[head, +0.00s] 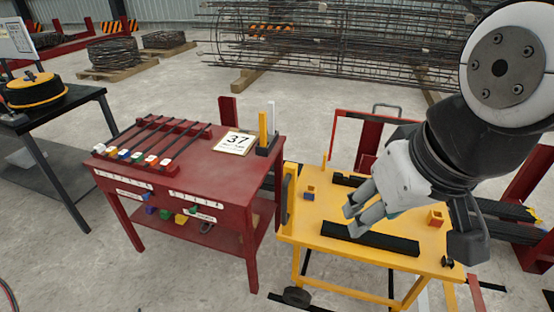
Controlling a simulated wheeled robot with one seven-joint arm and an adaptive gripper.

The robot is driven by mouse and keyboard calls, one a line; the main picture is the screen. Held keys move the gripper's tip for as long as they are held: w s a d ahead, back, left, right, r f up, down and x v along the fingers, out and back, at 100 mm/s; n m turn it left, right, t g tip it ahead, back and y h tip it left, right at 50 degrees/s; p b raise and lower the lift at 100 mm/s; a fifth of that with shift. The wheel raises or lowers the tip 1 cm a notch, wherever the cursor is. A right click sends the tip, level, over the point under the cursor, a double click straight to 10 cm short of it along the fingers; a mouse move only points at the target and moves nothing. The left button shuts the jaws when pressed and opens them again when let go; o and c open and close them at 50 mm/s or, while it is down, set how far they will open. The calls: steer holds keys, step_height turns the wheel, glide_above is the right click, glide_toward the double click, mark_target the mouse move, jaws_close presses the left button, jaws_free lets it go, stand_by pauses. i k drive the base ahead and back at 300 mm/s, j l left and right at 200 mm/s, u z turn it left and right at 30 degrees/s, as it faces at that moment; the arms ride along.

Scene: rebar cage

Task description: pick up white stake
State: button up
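A white stake (271,117) stands upright at the back right corner of the red table (228,178). My gripper (352,220) is to the right of and nearer than the stakes, above the yellow cart (318,252). Its two fingers point down and left with a gap between them, and nothing shows in the gap. The gripper is apart from the white stake.
Black bars (370,240) and small coloured blocks (310,192) are on the cart.

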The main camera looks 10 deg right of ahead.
mark_target(271, 125)
steer(key=i+j+z, duration=0.4)
steer(key=i+j, duration=0.7)
steer(key=j, duration=0.1)
